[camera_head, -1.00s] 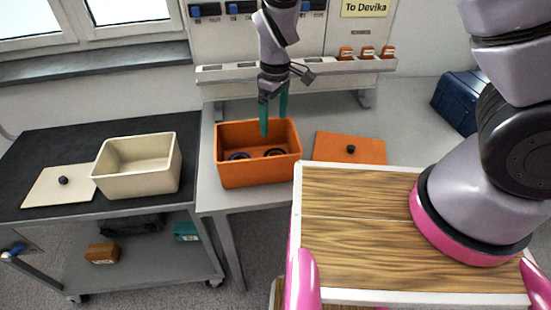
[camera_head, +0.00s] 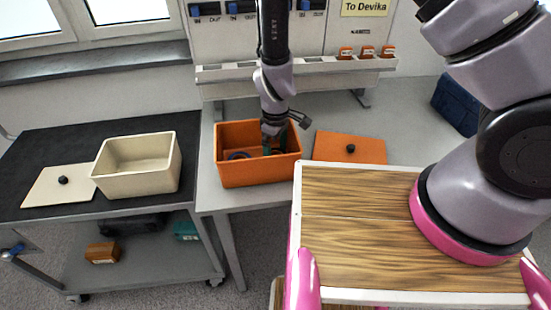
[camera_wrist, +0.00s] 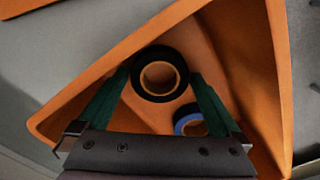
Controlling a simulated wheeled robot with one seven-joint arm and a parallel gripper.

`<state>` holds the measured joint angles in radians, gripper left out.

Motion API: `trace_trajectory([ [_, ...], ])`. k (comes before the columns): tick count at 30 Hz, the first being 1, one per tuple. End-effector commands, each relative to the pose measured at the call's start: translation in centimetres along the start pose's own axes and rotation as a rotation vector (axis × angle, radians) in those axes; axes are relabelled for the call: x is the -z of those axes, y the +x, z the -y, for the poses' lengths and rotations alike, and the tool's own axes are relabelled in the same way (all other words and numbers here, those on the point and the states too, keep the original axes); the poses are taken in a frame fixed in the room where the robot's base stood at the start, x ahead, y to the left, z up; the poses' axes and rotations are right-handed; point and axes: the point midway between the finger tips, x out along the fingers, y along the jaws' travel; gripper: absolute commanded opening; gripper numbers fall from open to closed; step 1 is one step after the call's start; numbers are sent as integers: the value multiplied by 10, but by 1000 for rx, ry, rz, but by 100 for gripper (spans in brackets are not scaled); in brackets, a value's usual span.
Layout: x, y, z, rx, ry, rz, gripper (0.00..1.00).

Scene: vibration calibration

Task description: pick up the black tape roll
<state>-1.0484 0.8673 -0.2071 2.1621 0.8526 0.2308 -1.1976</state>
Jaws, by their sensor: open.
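The black tape roll (camera_wrist: 139,86) lies in the orange box in the wrist view, with a tan core. A blue tape roll (camera_wrist: 187,119) lies beside it and is partly hidden by one finger; it also shows in the head view (camera_head: 238,156). My gripper (camera_wrist: 160,88) is open, its green fingers on either side of the black roll in the wrist view. In the head view my gripper (camera_head: 273,150) reaches down into the orange box (camera_head: 252,175) and hides the black roll. I cannot tell whether the fingers touch it.
The orange lid (camera_head: 345,149) lies right of the box on the grey table (camera_head: 395,120). A cream box (camera_head: 135,182) and its lid (camera_head: 48,190) stand on the black cart top to the left. A panel with a shelf (camera_head: 225,75) rises behind. The orange box walls surround my fingers.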

Motion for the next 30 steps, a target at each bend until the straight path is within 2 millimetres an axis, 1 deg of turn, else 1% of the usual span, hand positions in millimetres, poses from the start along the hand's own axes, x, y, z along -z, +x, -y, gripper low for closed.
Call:
trace_trajectory([
  [7, 0, 2, 0, 0, 0, -1, 100],
  [8, 0, 2, 0, 0, 0, -1, 88],
  [9, 0, 2, 0, 0, 0, -1, 73],
  [11, 0, 2, 0, 0, 0, -1, 50],
  [12, 0, 2, 0, 0, 0, -1, 35],
  [13, 0, 2, 0, 0, 0, -1, 31],
  [20, 0, 1, 0, 0, 0, -1, 31],
  [23, 1, -3, 0, -1, -1, -2, 31],
  [26, 2, -11, 0, -1, -1, -4, 31],
  [29, 2, -26, 0, -2, -3, -5, 31],
  [30, 2, -34, 0, -1, -2, -5, 31],
])
